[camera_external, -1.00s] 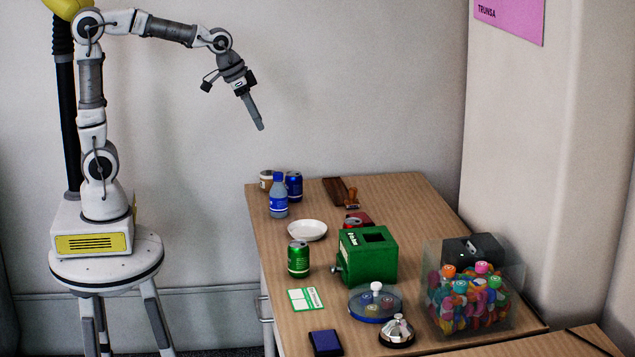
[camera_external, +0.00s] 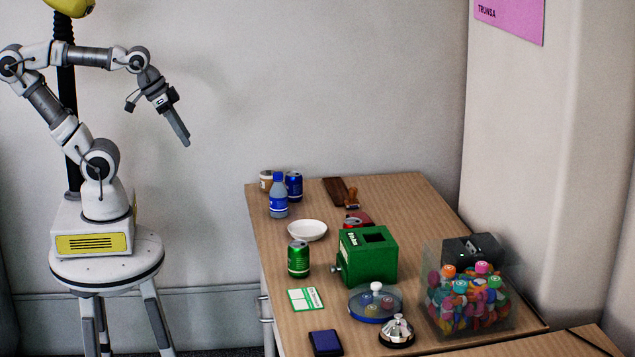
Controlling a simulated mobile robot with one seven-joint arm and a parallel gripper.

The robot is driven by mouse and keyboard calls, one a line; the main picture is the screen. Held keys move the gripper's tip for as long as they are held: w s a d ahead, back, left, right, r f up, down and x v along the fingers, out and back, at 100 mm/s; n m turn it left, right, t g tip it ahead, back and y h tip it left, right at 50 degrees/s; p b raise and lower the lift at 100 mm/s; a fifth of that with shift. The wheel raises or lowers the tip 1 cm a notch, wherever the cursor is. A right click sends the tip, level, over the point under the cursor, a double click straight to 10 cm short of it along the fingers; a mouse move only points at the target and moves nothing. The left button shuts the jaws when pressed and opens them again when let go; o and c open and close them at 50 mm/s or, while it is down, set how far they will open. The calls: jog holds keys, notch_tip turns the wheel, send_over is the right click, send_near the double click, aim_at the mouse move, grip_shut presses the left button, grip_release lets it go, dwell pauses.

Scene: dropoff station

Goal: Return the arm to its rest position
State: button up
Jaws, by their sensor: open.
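My gripper (camera_external: 181,134) is high in the air, left of the table and clear of it. It points down and to the right, with nothing seen in it. The gap between its fingers does not show from this side. My arm (camera_external: 82,56) is folded back, with its elbow at the far left and its forearm roughly level. It stands on my white base with a yellow panel.
The wooden table (camera_external: 400,192) holds a green box (camera_external: 368,258), a green can (camera_external: 298,259), a blue bottle (camera_external: 278,197), a white plate (camera_external: 307,230), a bell (camera_external: 397,332) and a clear bin of colourful items (camera_external: 468,300). The space between my arm and the table is free.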

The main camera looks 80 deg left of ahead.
notch_tip(320, 180, up, 10)
jog(key=p, duration=1)
jog(key=shift+r, duration=0.25)
